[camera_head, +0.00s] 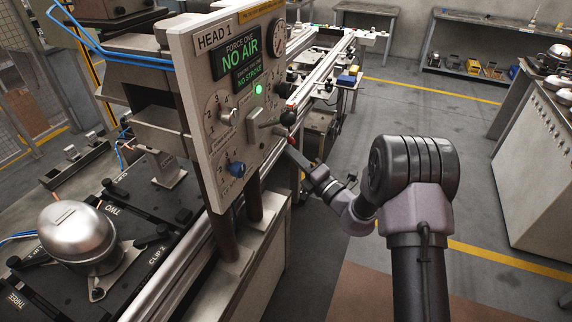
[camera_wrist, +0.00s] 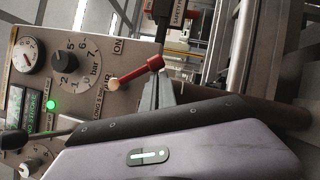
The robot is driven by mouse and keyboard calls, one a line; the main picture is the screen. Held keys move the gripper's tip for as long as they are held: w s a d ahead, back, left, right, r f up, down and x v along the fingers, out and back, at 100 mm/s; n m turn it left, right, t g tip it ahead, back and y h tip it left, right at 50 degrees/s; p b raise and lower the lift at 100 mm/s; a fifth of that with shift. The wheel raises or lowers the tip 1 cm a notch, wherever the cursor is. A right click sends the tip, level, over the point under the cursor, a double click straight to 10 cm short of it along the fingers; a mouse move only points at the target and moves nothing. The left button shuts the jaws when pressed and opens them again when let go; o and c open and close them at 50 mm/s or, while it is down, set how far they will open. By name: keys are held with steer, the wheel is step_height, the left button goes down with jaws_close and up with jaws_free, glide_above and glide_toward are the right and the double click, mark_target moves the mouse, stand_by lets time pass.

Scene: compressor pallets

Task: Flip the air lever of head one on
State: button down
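The head one panel (camera_head: 205,75) carries a display (camera_head: 240,55) reading NO AIR and NO STROKE. The air lever (camera_wrist: 152,66) is red with a pale round end (camera_wrist: 114,84) and stands out from the panel beside the AIR and ON lettering in the wrist view. In the head view its red part (camera_head: 291,139) shows at the panel's right edge. My gripper (camera_wrist: 163,78) looks shut, its narrow grey fingers together at the lever's red end. I cannot tell whether they touch it. In the head view my gripper (camera_head: 291,151) is just below the red part.
A green lamp (camera_head: 258,89), a grey lever block (camera_head: 256,122) and a blue knob (camera_head: 237,169) are on the panel. A compressor (camera_head: 77,232) sits on the black pallet at lower left. Rails run behind the panel.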

steer(key=shift+w+d+r+n+y+b, duration=0.15)
steer(key=shift+w+d+n+b, duration=0.05)
steer(key=shift+w+n, duration=0.2)
steer(key=shift+w+d+r+n+y+b, duration=0.1)
steer(key=shift+w+d+n+y+b, duration=0.15)
steer(key=shift+w, duration=0.2)
steer(key=w+r+n+y, duration=0.1)
steer(key=n, duration=0.1)
steer(key=w+d+r+n+y+p, duration=0.1)
steer(key=w+r+n, duration=0.1)
steer(key=shift+r, duration=0.1)
steer(key=shift+w+r, duration=0.1)
steer(key=shift+w, duration=0.05)
stand_by(0.3)
